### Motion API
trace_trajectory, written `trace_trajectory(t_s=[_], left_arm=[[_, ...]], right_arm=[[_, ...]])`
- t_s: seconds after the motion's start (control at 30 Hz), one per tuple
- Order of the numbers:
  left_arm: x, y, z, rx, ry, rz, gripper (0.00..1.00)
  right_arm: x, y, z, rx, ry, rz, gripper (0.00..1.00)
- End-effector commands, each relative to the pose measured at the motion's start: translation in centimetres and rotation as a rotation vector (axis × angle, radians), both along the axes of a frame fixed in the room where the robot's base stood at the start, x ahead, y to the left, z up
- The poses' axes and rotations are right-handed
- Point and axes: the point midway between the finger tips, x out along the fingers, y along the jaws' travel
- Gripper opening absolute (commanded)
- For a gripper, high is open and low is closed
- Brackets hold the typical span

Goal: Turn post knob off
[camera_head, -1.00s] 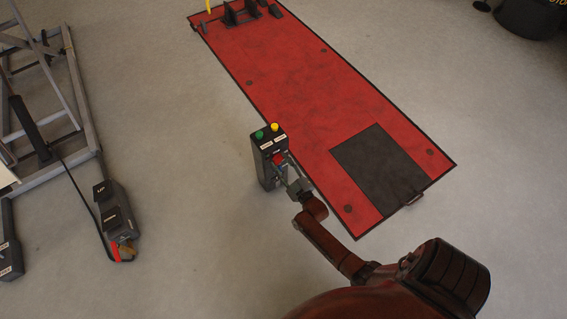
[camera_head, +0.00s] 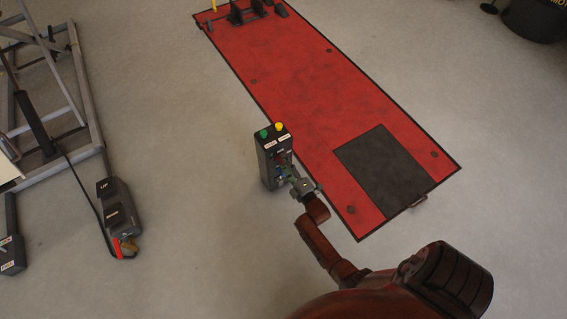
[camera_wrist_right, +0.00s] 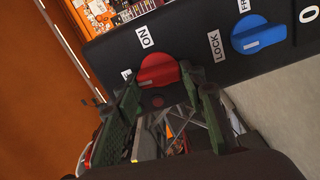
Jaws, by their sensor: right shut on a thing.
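The black control post (camera_head: 270,165) stands on the floor beside the red lift platform, with a green and a yellow button on top. Its red knob (camera_wrist_right: 158,69) shows in the right wrist view, near an "ON" label; another label to its left is mostly hidden. A blue knob (camera_wrist_right: 259,37) with a "LOCK" label sits to its right on the same panel. My right gripper (camera_head: 286,173) is at the post's front face. In the right wrist view its fingers (camera_wrist_right: 160,84) are on either side of the red knob, shut on it. My left gripper is out of view.
The red platform (camera_head: 310,85) with a dark plate (camera_head: 385,172) lies right of the post. A grey frame lift (camera_head: 85,95) and a dark pedal unit (camera_head: 120,215) are at the left. Grey floor between them is clear.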

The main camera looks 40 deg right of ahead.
Motion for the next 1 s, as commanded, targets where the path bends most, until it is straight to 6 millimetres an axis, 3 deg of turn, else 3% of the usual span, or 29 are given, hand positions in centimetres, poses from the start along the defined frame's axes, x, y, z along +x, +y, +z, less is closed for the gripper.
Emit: trace_trajectory(t_s=[0.3, 0.87, 0.9, 1.0], left_arm=[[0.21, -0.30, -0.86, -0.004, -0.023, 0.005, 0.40], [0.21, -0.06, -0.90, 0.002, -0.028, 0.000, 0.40], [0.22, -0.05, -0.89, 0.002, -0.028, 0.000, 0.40], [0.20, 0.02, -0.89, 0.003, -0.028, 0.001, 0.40]], right_arm=[[-0.09, 0.10, -0.32, -0.116, 0.033, 0.001, 0.13], [-0.07, 0.07, -0.27, -0.142, 0.038, 0.000, 0.13], [-0.08, 0.08, -0.27, -0.142, 0.038, 0.000, 0.40], [-0.07, 0.06, -0.24, -0.141, 0.038, 0.000, 0.47]])
